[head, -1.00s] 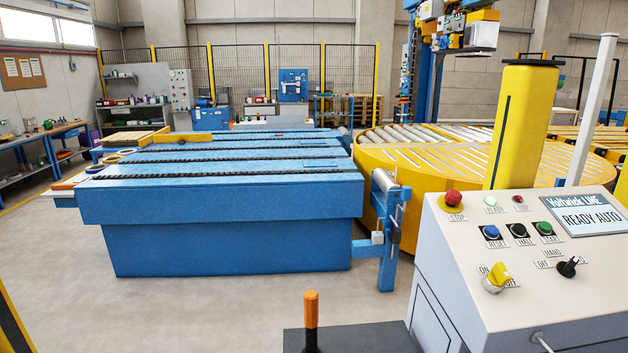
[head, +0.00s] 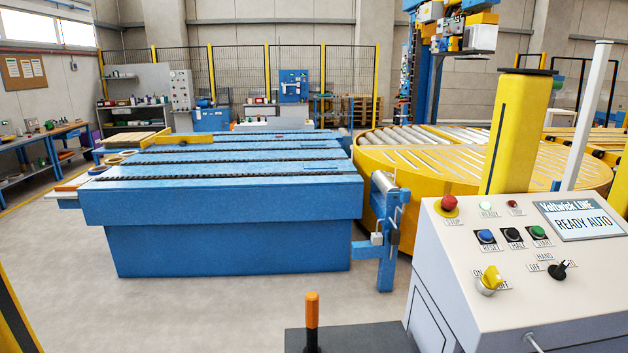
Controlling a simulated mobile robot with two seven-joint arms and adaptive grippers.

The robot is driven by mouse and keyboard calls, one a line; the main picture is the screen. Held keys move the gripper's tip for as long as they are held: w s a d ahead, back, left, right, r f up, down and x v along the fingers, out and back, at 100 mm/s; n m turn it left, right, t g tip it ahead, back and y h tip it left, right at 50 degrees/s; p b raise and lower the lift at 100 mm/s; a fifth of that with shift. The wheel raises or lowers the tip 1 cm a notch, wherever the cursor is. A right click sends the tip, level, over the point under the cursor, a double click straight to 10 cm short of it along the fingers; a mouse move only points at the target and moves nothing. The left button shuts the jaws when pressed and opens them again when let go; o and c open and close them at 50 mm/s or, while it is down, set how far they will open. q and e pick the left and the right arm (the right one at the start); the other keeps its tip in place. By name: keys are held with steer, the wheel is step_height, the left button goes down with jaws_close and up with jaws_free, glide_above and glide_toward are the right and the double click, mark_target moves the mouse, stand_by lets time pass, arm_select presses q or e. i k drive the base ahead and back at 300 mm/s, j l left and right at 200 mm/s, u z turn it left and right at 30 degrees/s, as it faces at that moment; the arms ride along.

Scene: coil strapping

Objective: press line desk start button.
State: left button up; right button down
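The line desk (head: 470,260) stands at the right with a sloped white panel. Its green start button (head: 538,232) sits in a row at the right of the black halt button (head: 512,234) and the blue reset button (head: 486,236). The display (head: 584,220) reads "READY AUTO". A red stop button (head: 449,203) is at the panel's upper left. A yellow rotary switch (head: 490,279) and a black selector (head: 559,270) are lower on the panel. Neither of my grippers shows in the head view.
A blue chain conveyor (head: 230,205) fills the middle left. A round yellow turntable with rollers (head: 420,170) is behind the desk, with a yellow post (head: 516,135) close by. A dark block with an orange-tipped lever (head: 312,310) is at front centre. Grey floor is clear at left.

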mark_target(536, 230)
steer(key=l+z, duration=0.2)
steer(key=z, duration=0.25)
steer(key=i+l+z, duration=0.15)
steer(key=z, duration=0.3)
steer(key=i+l+z, duration=0.15)
steer(key=z, duration=0.3)
